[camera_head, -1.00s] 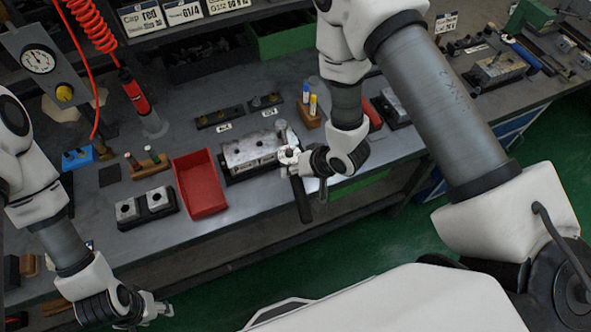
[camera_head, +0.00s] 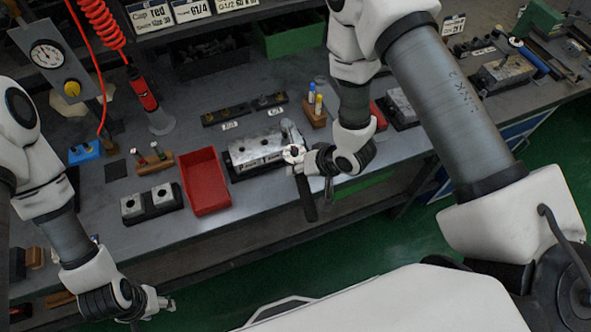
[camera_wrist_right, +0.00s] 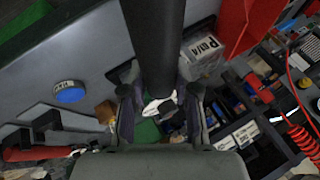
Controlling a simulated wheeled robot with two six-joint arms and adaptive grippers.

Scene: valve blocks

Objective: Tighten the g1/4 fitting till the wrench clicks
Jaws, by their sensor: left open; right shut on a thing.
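A pale metal valve block (camera_head: 257,148) sits in a dark holder on the bench in the head view. Its labelled face (camera_wrist_right: 203,52) shows at the upper right of the right wrist view. My right gripper (camera_head: 300,160) is at the block's right end, shut on a wrench with a black handle (camera_head: 307,200). The handle (camera_wrist_right: 155,40) runs up between the fingers in the right wrist view. The wrench's silver head (camera_head: 293,153) is at the block's front right corner. The g1/4 fitting cannot be made out there. My left gripper (camera_head: 165,303) is open and empty, low in front of the bench.
A wooden holder (camera_head: 316,113) with blue and yellow tubes stands behind the right gripper. Labelled bins and a green bin (camera_head: 291,36) line the back.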

